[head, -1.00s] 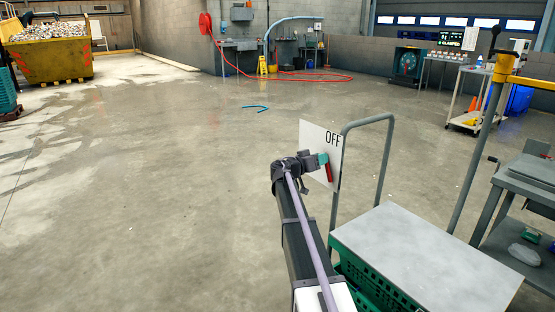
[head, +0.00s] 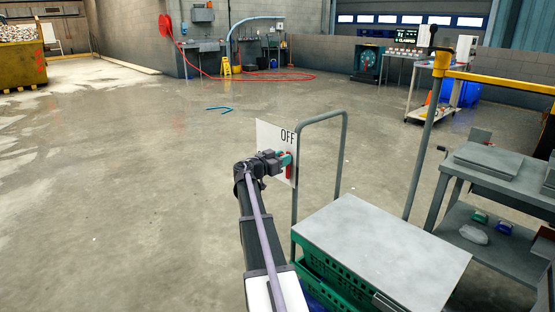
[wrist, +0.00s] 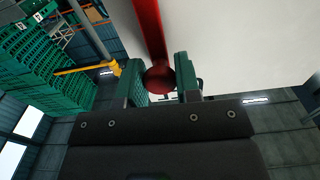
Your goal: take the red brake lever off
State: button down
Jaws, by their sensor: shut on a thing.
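The red brake lever (head: 289,172) is on a white panel marked OFF (head: 270,138) beside the cart's upright handle. In the wrist view the lever's red bar (wrist: 147,28) runs up from a round red knob. My gripper (head: 285,160) has green fingers at the lever in the head view. In the wrist view my gripper (wrist: 160,78) has one finger on each side of the knob and is shut on it. The lever's mount is not clear.
The cart has a grey top (head: 385,250) over green crates (head: 340,285). A grey workbench (head: 510,180) and a yellow rail (head: 500,82) stand to the right. A blue strip (head: 219,109) lies on the floor. The floor at left is open.

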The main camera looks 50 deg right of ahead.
jog(key=c, duration=0.8)
grip_release()
jog(key=w+a, duration=0.1)
jog(key=a, duration=0.9)
jog(key=shift+w+a, duration=0.2)
jog(key=shift+a, duration=0.2)
